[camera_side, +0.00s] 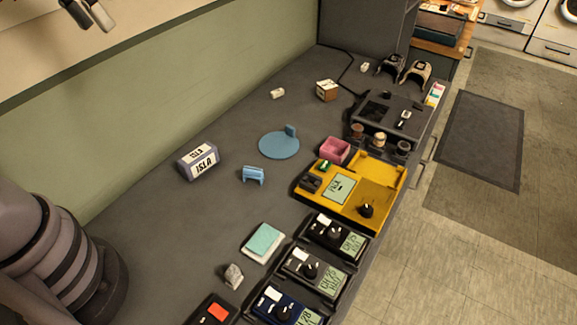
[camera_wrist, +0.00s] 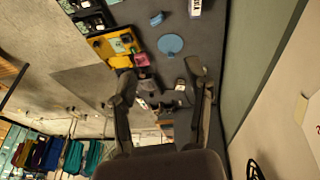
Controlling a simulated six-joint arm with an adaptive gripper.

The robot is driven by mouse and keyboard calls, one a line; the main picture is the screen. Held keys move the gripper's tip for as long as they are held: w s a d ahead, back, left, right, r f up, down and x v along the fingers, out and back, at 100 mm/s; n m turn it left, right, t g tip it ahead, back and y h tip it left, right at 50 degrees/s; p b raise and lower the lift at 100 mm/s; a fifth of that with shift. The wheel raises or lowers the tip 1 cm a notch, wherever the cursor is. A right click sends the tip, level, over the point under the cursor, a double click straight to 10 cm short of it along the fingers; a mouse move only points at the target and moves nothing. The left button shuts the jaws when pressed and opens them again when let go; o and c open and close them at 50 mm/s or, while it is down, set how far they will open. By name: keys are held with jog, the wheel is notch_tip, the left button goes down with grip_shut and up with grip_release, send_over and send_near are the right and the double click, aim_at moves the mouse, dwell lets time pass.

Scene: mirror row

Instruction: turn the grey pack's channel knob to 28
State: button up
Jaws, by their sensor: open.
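The grey pack (camera_side: 296,265) stands in a row of similar packs along the near right edge of the bench in the side view. Its dark channel knob (camera_side: 310,271) has a pale label on its left and a small display (camera_side: 331,283) on its right. The display seems to start with CH, but its number is too small to read surely. My gripper (camera_side: 88,14) is high at the top left, far from the packs. In the wrist view my gripper (camera_wrist: 160,82) has its fingers wide apart with nothing between them.
A black pack (camera_side: 335,235) and a blue pack (camera_side: 283,306) flank the grey one. A yellow tray (camera_side: 383,194) lies behind them. A teal-topped pad (camera_side: 263,241) and a grey lump (camera_side: 233,275) sit to the left. The bench's middle left is mostly clear.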

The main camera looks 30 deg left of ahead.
jog(key=w+d+f+g, duration=0.3)
jog(key=w+d+f, duration=0.2)
jog(key=w+d, duration=0.5)
jog(key=g, duration=0.5)
send_over(311, 269)
jog(key=w, duration=0.6)
notch_tip(311, 269, down, 21)
jog(key=shift+n+y, duration=0.4)
jog(key=x, duration=1.3)
jog(key=shift+s+a+f, duration=0.15)
jog(key=shift+a+f, duration=0.05)
jog(key=shift+f, duration=0.05)
